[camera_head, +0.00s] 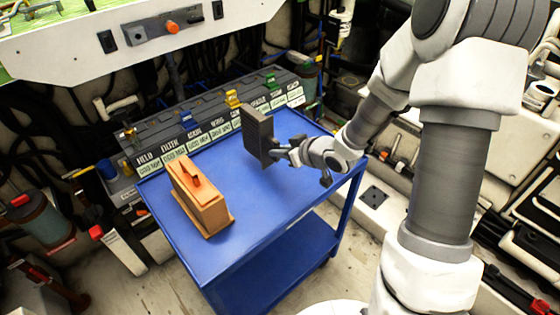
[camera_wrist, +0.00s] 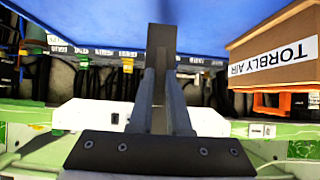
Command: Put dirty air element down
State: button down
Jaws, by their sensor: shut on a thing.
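The dirty air element is a dark grey-brown ribbed slab (camera_head: 257,136), held upright over the blue cart top, toward its back right. My gripper (camera_head: 278,151) is shut on it from the right. In the wrist view my two dark fingers (camera_wrist: 161,100) close on the element, which shows edge-on as a dark bar (camera_wrist: 161,48). I cannot tell whether its lower edge touches the cart top. The blue cart (camera_head: 220,238) stands under it.
A grey labelled rack (camera_head: 215,118) with coloured latches runs along the back edge. The cart top's front middle is clear.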

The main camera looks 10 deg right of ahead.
jog(key=shift+f+b, duration=0.3)
jog(key=shift+f, duration=1.15)
jog(key=shift+f, duration=0.15)
jog(key=c, duration=0.9)
grip_release()
jog(key=shift+o, duration=0.2)
jog(key=p+v, duration=0.3)
jog(key=v, duration=0.9)
